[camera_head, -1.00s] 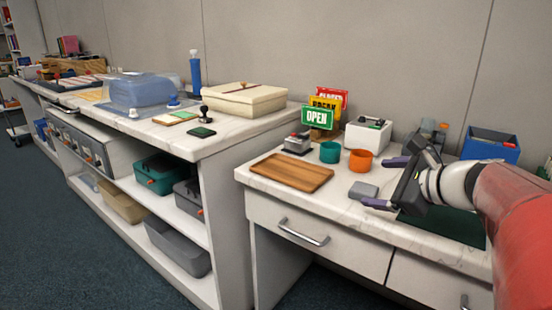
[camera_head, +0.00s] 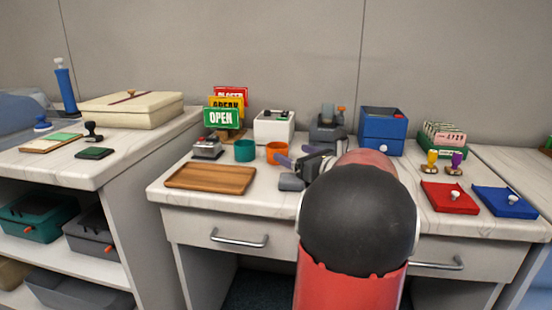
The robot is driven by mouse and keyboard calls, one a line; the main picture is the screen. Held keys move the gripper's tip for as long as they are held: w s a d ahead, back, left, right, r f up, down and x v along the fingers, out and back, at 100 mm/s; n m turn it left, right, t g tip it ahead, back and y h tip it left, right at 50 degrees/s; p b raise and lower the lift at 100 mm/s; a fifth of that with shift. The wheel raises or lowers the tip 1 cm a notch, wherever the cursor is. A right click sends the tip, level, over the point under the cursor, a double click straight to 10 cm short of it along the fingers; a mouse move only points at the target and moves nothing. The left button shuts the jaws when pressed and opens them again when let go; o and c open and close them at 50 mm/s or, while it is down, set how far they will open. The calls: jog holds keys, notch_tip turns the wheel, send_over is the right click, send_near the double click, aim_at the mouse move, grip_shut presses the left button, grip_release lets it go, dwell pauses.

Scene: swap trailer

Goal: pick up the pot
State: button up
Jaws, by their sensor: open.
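Two small round open pots stand on the desk: a teal pot (camera_head: 245,150) and an orange pot (camera_head: 276,151) just right of it. The pictures do not show which one the task means. My gripper (camera_head: 297,157) is open, with its purple fingertips just right of the orange pot, close to it in the picture. I cannot tell whether they touch. My own arm hides much of the gripper and the desk behind it.
A wooden tray (camera_head: 211,178) lies front left, and a grey block (camera_head: 291,182) lies below the gripper. A stapler-like device (camera_head: 207,148), sign stand (camera_head: 222,118), white box (camera_head: 274,127) and blue box (camera_head: 383,131) stand behind. Red (camera_head: 450,197) and blue mats (camera_head: 505,201) lie right.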

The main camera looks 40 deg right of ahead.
aim_at(278, 145)
jog(key=w, duration=0.7)
jog(key=shift+w+a+r+p, duration=0.1)
jog(key=shift+w+a+p, duration=0.05)
jog(key=shift+w+p, duration=0.15)
jog(key=c, duration=1.1)
jog(key=shift+o, duration=0.2)
jog(key=shift+r, duration=0.1)
